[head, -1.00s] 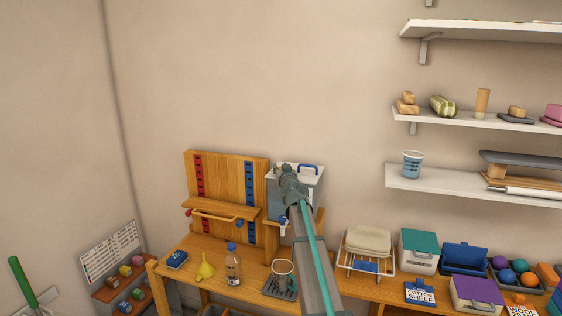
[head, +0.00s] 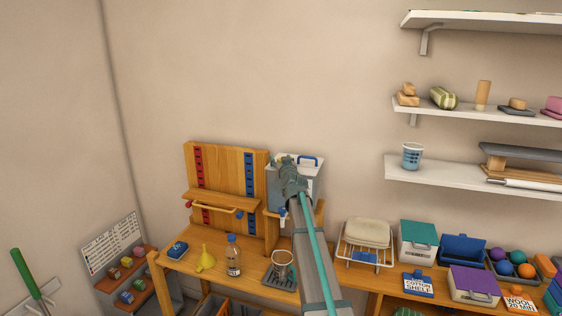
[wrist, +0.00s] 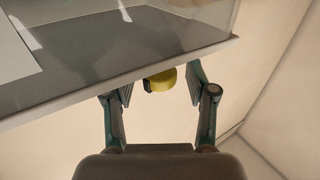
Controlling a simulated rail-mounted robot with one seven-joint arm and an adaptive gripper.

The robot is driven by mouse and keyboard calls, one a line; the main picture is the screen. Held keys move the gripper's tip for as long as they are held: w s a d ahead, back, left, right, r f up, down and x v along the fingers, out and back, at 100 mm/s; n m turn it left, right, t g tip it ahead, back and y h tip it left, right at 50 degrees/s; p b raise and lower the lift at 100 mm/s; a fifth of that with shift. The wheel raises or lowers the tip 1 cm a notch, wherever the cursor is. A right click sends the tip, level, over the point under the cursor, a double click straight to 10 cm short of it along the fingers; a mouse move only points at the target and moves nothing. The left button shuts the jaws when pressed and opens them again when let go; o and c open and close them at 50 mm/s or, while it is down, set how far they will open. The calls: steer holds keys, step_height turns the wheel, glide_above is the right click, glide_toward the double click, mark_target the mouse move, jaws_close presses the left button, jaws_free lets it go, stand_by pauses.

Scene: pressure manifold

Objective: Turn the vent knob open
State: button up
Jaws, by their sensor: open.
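A yellow knob (wrist: 161,79) with a dark patch on its left side shows in the wrist view, just past the lower edge of a grey and white surface. I take it to be the vent knob. My gripper (wrist: 157,84) is open, one finger on each side of the knob. Whether either finger touches it I cannot tell. In the head view a white tank (head: 314,185) with a blue handle (head: 307,161) on top stands at the wooden stand. My arm covers much of the tank, and the fingers and knob cannot be made out there.
A wooden board (head: 226,165) with red and blue strips stands left of the tank. A yellow funnel (head: 205,260), a bottle (head: 233,258) and a clear cup (head: 283,264) are on the bench below. A dish rack (head: 364,252) and boxes are on the right. The wall above is clear.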

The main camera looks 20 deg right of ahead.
steer(key=v, duration=1.1)
steer(key=shift+s, duration=0.4)
steer(key=shift+f, duration=0.1)
